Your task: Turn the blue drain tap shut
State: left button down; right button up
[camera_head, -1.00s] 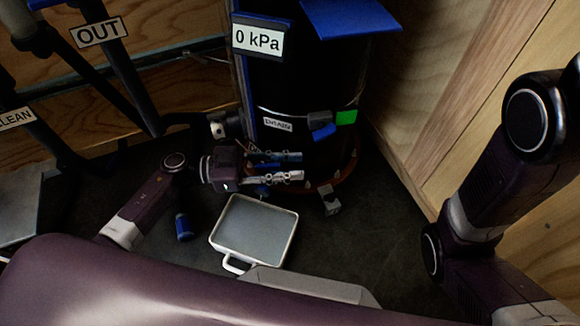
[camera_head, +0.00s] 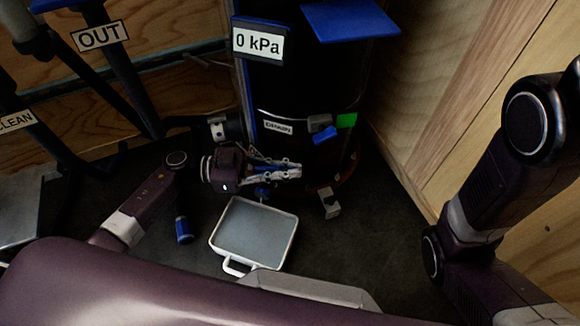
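The black filter vessel (camera_head: 305,85) stands at the back centre. A small blue part (camera_head: 262,192), which looks like the drain tap, shows low at the vessel's front left, above the back edge of a white tray (camera_head: 222,220). My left gripper (camera_head: 294,168) is in front of the vessel's foot, just above and to the right of that blue part. Its fingers point right and their tips are close together. I see nothing held between them; the fingers and wrist hide part of what lies behind. My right gripper is out of view; only its arm shows at the right.
A blue lever (camera_head: 324,134) and a green tag (camera_head: 346,120) are on the vessel above the gripper. A blue cylinder (camera_head: 183,230) stands on the floor left of the tray. A grey block (camera_head: 329,203) is at right. Wooden walls close in behind and at right.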

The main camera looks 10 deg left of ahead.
aim_at(260, 168)
pick_arm(q)
jog(key=shift+s+m+g+b, duration=0.3)
jog(key=shift+m+g, duration=0.35)
jog(key=shift+g, duration=0.4)
jog(key=shift+s+m+g+b, duration=0.15)
jog(key=shift+s+m+g, duration=0.15)
jog(key=shift+m+g, duration=0.55)
jog(key=shift+s+m+g+b, duration=0.3)
jog(key=shift+m+g, duration=0.2)
jog(key=shift+g, duration=0.7)
jog(key=c, duration=2)
grip_release()
jog(key=shift+c, duration=0.2)
jog(key=a, duration=0.4)
jog(key=w+a, duration=0.1)
jog(key=a, duration=0.3)
jog(key=w+a, duration=0.1)
jog(key=a, duration=0.3)
